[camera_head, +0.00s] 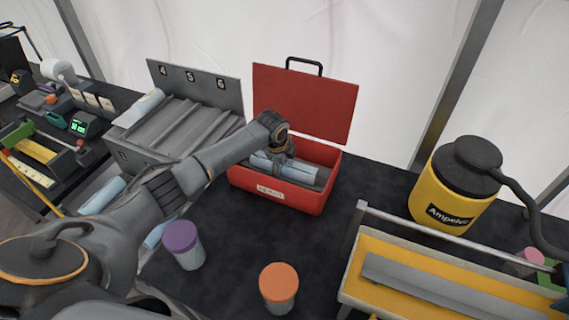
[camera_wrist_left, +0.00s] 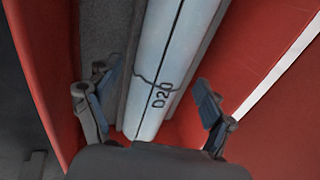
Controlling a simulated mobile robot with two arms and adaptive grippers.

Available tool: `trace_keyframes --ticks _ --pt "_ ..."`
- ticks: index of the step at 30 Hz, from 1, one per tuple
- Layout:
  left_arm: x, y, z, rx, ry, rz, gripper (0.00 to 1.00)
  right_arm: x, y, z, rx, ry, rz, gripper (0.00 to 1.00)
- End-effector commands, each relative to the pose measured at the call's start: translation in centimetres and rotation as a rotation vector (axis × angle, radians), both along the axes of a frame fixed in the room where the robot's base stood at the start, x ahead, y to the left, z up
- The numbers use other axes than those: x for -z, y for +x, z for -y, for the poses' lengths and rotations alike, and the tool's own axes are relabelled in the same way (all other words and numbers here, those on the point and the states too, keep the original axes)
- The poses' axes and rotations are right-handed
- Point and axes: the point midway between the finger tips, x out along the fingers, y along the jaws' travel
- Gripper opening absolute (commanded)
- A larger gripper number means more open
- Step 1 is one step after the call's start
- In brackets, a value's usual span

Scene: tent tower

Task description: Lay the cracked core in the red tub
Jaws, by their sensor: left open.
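The red tub (camera_head: 272,194) stands on the dark table with its lid up, and its red wall shows in the left wrist view (camera_wrist_left: 47,75). The cracked core (camera_head: 296,167) is a pale blue cylinder lying inside the tub. In the left wrist view the core (camera_wrist_left: 172,60) shows a dark crack line and the mark D20. My left gripper (camera_head: 280,152) reaches into the tub above the core. In the left wrist view its fingers (camera_wrist_left: 157,110) are spread on either side of the core, apart from it. My right gripper is not in view.
A grey numbered rack (camera_head: 190,125) with pale cylinders stands left of the tub. Purple-lidded (camera_head: 183,243) and orange-lidded (camera_head: 279,287) jars stand in front. A yellow canister (camera_head: 452,190) and a yellow tray (camera_head: 450,262) are at right. Dark table top is clear between jars and tub.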

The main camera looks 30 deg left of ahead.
Motion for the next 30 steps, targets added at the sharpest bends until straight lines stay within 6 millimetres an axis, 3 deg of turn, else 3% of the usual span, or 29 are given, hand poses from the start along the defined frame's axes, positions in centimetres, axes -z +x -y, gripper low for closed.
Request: trace_keyframes --ticks 4,8,22,30 --pt "-0.1 -0.2 0.0 0.000 0.001 -0.004 0.82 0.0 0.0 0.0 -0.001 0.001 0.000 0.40" --pt "-1.4 -0.6 -0.1 0.002 0.002 0.000 0.82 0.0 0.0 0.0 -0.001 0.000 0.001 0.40" --pt "-10.0 -3.6 0.2 0.001 0.001 0.002 0.82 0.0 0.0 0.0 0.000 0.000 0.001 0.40" --pt "-11.3 -4.1 0.2 0.000 0.000 0.000 0.82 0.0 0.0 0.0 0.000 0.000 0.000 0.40"
